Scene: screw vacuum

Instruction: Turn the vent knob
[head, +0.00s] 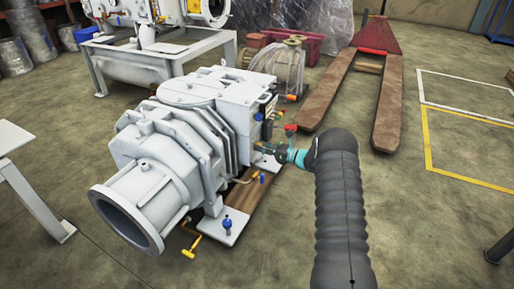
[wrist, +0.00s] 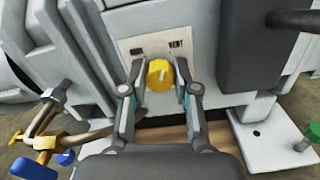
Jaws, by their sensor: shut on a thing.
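The vent knob (wrist: 160,73) is a round yellow knob with a pale pointer line, on a light plate with the label "VENT" at its upper right in the wrist view. My gripper (wrist: 159,80) is shut on the knob, one finger on its left side and one on its right. In the head view my gripper (head: 268,150) reaches the right side of the grey vacuum pump (head: 172,143). My arm and the pump's body hide the knob there.
A green knob (wrist: 313,131) is at right. In the head view a pallet jack (head: 388,95) stands behind, with open floor at right.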

